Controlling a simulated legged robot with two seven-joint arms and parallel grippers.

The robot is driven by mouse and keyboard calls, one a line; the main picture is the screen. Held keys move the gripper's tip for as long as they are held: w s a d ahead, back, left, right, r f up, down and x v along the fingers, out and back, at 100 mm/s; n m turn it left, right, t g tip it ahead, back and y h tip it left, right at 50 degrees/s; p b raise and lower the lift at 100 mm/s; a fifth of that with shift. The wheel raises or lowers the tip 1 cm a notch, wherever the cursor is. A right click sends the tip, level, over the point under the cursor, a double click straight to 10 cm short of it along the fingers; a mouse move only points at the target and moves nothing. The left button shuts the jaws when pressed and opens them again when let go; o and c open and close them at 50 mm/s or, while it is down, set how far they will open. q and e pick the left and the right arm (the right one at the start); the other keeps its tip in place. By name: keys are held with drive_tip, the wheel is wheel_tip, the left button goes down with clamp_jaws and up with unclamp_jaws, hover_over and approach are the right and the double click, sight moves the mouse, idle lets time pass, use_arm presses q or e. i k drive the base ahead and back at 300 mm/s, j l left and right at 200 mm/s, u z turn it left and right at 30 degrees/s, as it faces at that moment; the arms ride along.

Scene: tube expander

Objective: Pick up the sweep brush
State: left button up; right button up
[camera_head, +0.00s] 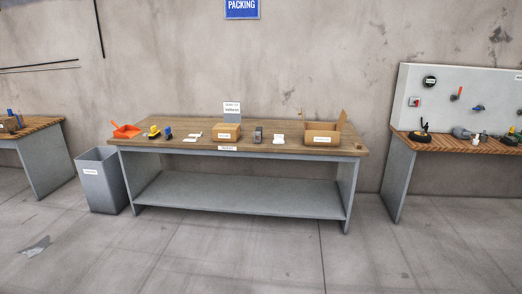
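No sweep brush can be told apart for sure at this distance. An orange dustpan-like item (126,130) with a raised handle lies at the left end of the wooden packing table (185,122). Just right of it is a small yellow and black item (153,132), and then a small blue and dark item (168,134). Either could be a brush, but they are too small to tell. Neither of my grippers is in view.
A grey bin (101,185) stands at the table's left end. Cardboard boxes (226,131) (322,133) and small items sit further right on the table. Other benches stand at far left (45,125) and right (455,145). The floor in front is mostly clear.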

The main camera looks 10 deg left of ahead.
sight(154, 133)
drive_tip(key=i+u, duration=0.15)
drive_tip(key=i, duration=0.4)
drive_tip(key=i+u, duration=0.15)
drive_tip(key=i, duration=0.4)
drive_tip(key=i+l+u, duration=0.2)
drive_tip(key=i, duration=0.3)
drive_tip(key=i+l+u, duration=0.15)
drive_tip(key=i, duration=0.4)
drive_tip(key=i+l+u, duration=0.15)
drive_tip(key=i, duration=0.35)
